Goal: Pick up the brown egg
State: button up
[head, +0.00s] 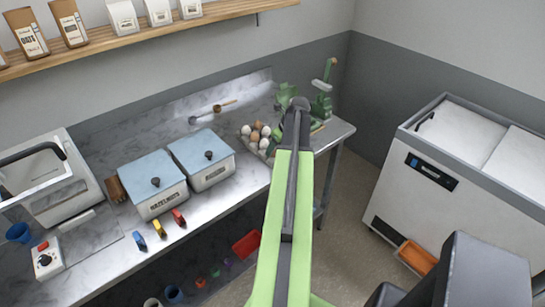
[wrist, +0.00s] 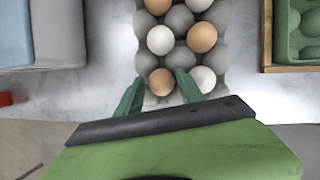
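A grey egg tray (wrist: 178,62) holds white and brown eggs on the marble counter. Three brown eggs show in the wrist view: a near one (wrist: 161,82), one at the right (wrist: 202,37), and one at the top edge (wrist: 157,6). My gripper (wrist: 159,77) is open. Its two green fingers appear on either side of the near brown egg; I cannot tell whether they touch it or hover above. In the head view the eggs (head: 257,136) sit just left of my arm's far end, and the fingers are not clear there.
A wooden-edged crate with a green carton (wrist: 295,35) stands right of the tray. A lidded blue-topped bin (head: 203,158) stands to its left. White eggs (wrist: 160,40) (wrist: 203,79) sit close to the near brown egg. Bare counter lies on both sides of the tray.

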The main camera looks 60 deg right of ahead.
jog(key=c, duration=0.4)
